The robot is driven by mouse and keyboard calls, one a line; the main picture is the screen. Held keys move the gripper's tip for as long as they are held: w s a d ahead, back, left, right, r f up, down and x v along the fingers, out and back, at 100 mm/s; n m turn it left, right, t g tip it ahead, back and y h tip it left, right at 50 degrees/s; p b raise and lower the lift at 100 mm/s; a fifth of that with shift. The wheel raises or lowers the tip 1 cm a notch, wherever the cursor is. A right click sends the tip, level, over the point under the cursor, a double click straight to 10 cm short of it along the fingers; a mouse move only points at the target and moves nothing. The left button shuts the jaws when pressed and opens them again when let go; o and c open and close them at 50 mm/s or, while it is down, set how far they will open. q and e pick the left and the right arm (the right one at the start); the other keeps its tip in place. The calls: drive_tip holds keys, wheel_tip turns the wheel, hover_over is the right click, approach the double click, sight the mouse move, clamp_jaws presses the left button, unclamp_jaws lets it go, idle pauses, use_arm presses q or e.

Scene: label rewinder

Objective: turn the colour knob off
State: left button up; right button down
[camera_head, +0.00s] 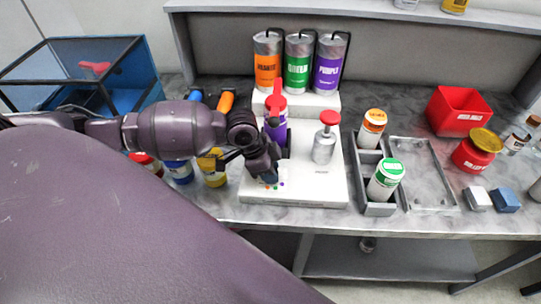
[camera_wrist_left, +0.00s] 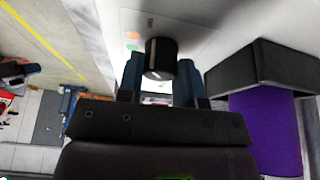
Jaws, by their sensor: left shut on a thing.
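The black colour knob (camera_wrist_left: 160,55) is on the front of the white machine (camera_head: 318,190). It sits between the two blue fingers of my left gripper (camera_wrist_left: 160,75), which is shut on it. A pale line shows on the knob's near face. Orange and green dots lie beside it on the white panel. In the head view my left gripper (camera_head: 269,178) reaches down to the machine's front left, over several coloured dots. It hides the knob there. My right gripper is in neither view.
A grey caddy (camera_head: 380,209) is to the right. A blue-framed box (camera_head: 85,70) stands at the left.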

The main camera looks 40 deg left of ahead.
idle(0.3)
use_arm(q)
drive_tip(key=o, duration=0.9)
drive_tip(key=shift+r, duration=0.1)
drive_tip(key=v, duration=1)
drive_tip(key=shift+a+r, duration=0.1)
drive_tip(key=shift+r, duration=0.2)
drive_tip(key=shift+s, duration=0.1)
